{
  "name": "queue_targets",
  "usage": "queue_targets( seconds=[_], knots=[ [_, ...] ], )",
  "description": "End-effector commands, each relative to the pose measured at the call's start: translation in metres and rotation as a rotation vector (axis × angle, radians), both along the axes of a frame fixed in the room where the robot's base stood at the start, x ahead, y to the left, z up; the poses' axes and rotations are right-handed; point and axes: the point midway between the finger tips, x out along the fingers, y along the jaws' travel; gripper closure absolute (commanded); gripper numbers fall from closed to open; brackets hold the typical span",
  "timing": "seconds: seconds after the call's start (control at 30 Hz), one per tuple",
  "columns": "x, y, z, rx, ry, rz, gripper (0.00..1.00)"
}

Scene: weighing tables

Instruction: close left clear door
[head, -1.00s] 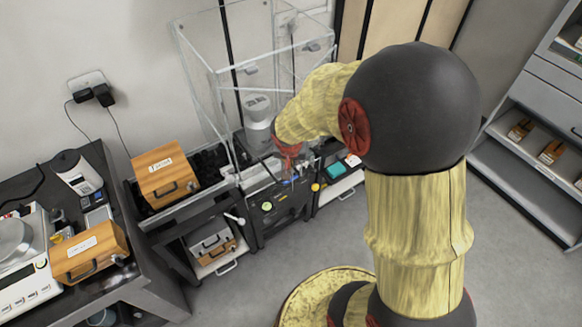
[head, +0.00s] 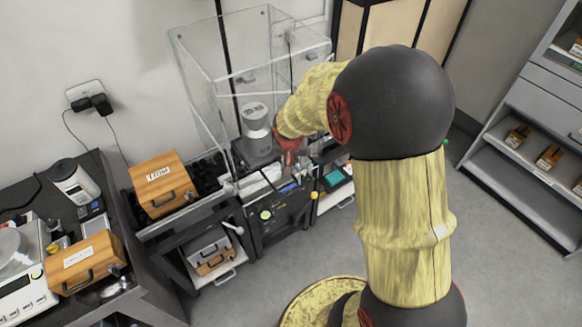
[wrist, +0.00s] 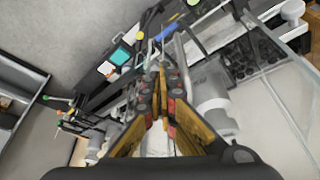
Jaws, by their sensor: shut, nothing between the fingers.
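The clear-walled enclosure (head: 205,85) stands against the wall at the upper middle of the head view. Its clear panes overlap, so I cannot tell exactly which edges belong to the left clear door or how far open it is. A grey metal cylinder (head: 256,128) shows through the panes. My gripper (head: 290,163) is low at the enclosure's front, right of the cylinder, and partly hidden by my wrist. In the wrist view my gripper (wrist: 160,68) has its fingers together with nothing between them. Whether it touches a pane is unclear.
A wooden box (head: 162,183) sits left of the enclosure, and another wooden box (head: 86,262) lies on the dark left table. A teal-topped item (wrist: 121,56) lies near the gripper's left in the wrist view. A shelf unit (head: 520,165) stands at right. Open floor lies in front.

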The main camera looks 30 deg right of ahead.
Motion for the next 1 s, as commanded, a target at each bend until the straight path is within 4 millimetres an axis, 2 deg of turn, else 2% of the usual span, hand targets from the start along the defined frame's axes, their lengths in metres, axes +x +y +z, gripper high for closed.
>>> queue_targets(
  seconds=[0.2,0.5,0.7,1.0],
  knots=[
    [0.029,-0.017,-0.001,0.0,-0.001,-0.001,1.0],
    [0.058,-0.029,0.0,-0.001,-0.001,0.0,1.0],
    [0.067,-0.031,0.0,0.0,-0.002,-0.001,1.0],
    [0.069,-0.032,0.0,0.0,-0.001,0.0,1.0]
  ],
)
